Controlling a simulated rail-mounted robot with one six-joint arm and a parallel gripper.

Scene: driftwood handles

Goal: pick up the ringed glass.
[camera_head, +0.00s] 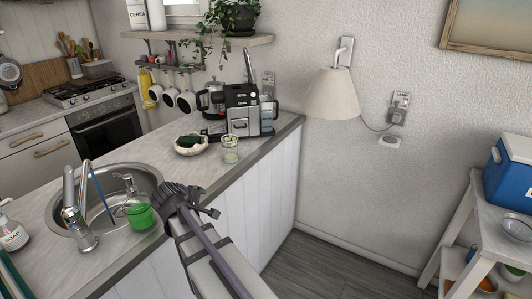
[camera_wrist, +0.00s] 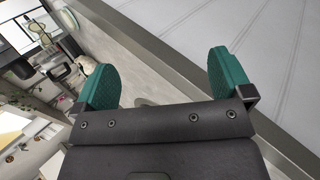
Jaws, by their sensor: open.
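A small clear glass (camera_head: 230,150) with pale yellowish bands stands upright on the counter, in front of the coffee machine and right of a white bowl. My gripper (camera_head: 198,203) is over the counter's front edge, nearer the camera than the glass and apart from it. In the wrist view my gripper (camera_wrist: 164,78) shows two teal finger pads spread wide with nothing held between them.
A coffee machine (camera_head: 240,110) stands behind the glass. A lamp (camera_head: 333,95) hangs on the wall at right.

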